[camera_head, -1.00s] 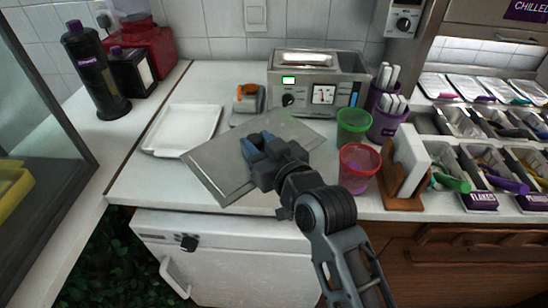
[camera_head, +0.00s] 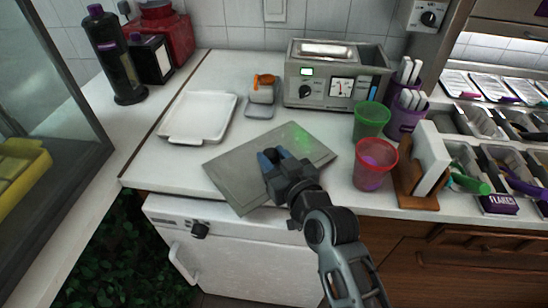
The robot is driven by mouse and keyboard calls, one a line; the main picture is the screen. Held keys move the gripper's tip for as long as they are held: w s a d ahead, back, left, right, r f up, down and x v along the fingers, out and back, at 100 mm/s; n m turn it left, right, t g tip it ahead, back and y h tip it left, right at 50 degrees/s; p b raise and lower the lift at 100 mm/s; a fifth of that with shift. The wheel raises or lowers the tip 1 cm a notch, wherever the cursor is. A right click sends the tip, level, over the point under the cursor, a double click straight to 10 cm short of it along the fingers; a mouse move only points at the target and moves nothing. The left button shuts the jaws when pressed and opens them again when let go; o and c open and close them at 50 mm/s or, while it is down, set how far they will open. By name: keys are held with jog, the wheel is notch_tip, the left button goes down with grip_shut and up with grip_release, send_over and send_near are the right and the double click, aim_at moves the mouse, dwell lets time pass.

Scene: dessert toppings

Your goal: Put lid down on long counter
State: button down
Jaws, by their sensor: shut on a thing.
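The lid (camera_head: 245,179) is a flat grey rectangular plate, seen from above at an angle over the front part of the white long counter (camera_head: 180,172). A green glow shows near its far right corner. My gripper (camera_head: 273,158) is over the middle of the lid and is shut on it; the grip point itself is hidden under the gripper. The lid's near corner reaches past the counter's front edge in the picture. I cannot tell whether the lid touches the counter.
A white tray (camera_head: 228,102) lies behind and left of the lid. An orange-topped device (camera_head: 262,92) and a silver machine (camera_head: 293,83) stand behind. A green cup (camera_head: 371,119), a red-rimmed cup (camera_head: 371,172) and a wooden holder (camera_head: 418,203) stand close on the right.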

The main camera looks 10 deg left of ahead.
jog(key=shift+s+f+b, duration=0.1)
jog(key=shift+f+b, duration=0.35)
jog(key=c, duration=0.7)
grip_release()
jog(key=shift+f, duration=0.3)
jog(key=shift+r+p, duration=0.55)
jog(key=shift+p, duration=0.1)
jog(key=b+v, duration=0.1)
jog(key=v, duration=1.1)
jog(key=shift+r, duration=0.35)
